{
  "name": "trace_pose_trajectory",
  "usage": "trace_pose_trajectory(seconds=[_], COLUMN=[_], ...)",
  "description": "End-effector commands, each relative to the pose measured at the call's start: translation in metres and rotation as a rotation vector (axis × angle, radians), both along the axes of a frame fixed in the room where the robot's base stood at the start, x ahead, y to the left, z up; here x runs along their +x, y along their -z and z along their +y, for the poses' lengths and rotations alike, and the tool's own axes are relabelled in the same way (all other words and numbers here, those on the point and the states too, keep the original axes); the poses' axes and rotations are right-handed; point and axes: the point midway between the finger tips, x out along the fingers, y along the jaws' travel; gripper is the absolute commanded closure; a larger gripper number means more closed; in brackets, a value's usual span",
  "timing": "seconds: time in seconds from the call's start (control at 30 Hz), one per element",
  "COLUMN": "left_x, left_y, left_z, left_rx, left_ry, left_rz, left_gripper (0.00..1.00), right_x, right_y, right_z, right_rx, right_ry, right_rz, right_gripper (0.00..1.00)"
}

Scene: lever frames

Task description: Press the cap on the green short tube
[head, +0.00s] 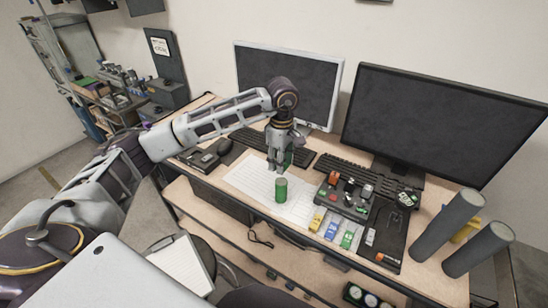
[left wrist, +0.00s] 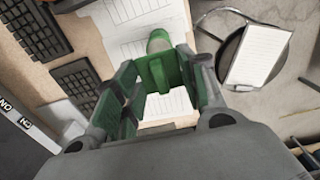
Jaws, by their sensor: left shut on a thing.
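The green short tube (head: 281,190) stands upright on white sheets of paper near the desk's front. My left gripper (head: 279,163) points down just behind and above it in the head view. In the left wrist view, my left gripper (left wrist: 160,88) is shut on a green piece (left wrist: 157,72), which I take to be the cap; the fingers partly hide it. A rounded green top (left wrist: 159,42), apparently the tube's, shows just beyond the fingers. I cannot tell whether the held piece touches the tube. My right gripper is not in view.
A dark tray (head: 345,198) with small parts stands right of the tube. Yellow, blue and green small items (head: 332,229) lie in front of it. Two monitors (head: 440,125) and keyboards stand behind. Two grey cylinders (head: 447,226) rise at the right. Paper left of the tube is clear.

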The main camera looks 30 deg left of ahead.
Motion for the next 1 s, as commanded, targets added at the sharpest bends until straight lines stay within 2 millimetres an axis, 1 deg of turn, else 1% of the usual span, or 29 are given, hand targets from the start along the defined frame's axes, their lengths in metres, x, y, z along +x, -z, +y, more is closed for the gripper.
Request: trace_pose_trajectory(seconds=[0.03, 0.13, 0.6, 0.77, 1.0], left_x=[0.000, -0.001, -0.001, -0.001, -0.001], left_y=[-0.003, -0.004, -0.003, 0.001, 0.013], left_z=[-0.003, -0.005, -0.005, -0.005, -0.005], left_rx=[0.000, 0.000, 0.001, 0.001, 0.001], left_ry=[0.002, 0.002, 0.001, 0.001, 0.000], left_rz=[-0.001, -0.001, -0.001, 0.000, -0.001], left_gripper=[0.71, 0.71, 0.71, 0.71, 0.71], right_x=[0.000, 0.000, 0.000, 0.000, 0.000], right_y=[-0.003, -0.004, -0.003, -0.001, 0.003], right_z=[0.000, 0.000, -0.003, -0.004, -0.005], right_rx=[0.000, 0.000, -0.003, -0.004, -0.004], right_ry=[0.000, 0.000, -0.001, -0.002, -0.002], right_rz=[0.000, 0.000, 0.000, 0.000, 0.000], right_gripper=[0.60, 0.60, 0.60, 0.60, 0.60])
